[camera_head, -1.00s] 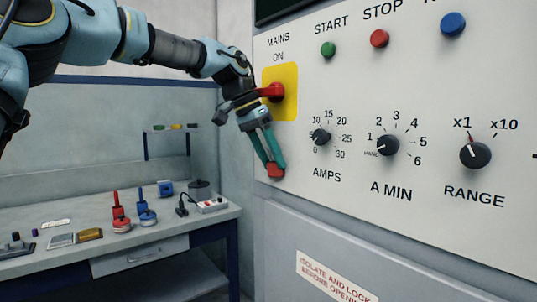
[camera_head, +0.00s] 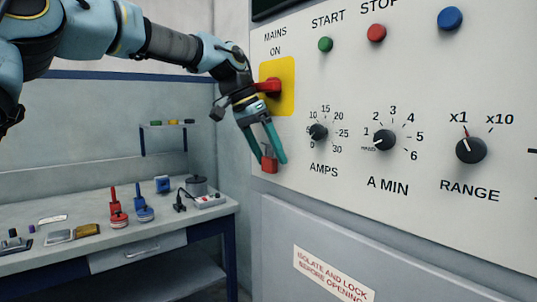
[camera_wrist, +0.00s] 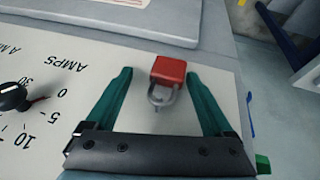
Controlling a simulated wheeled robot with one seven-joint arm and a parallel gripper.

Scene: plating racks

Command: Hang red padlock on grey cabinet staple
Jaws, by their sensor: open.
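The red padlock (camera_head: 269,164) is at the left edge of the cabinet's pale control panel (camera_head: 350,205), below the yellow mains plate. My gripper (camera_head: 271,158) is open around it, pointing down, with green fingers spread apart. In the wrist view the padlock (camera_wrist: 168,71) lies between the spread fingers, clear of both. Its metal shackle (camera_wrist: 153,101) points toward my palm. The padlock stays up at the panel with no finger gripping it. The staple cannot be made out, so how the shackle meets it is not clear.
A red mains switch (camera_head: 268,86) sits just above my gripper. Knobs such as the AMPS knob (camera_head: 318,132) stick out to the right. A bench (camera_head: 60,255) at the lower left holds red (camera_head: 118,215) and blue (camera_head: 143,210) items. The lower cabinet door (camera_head: 400,262) is shut.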

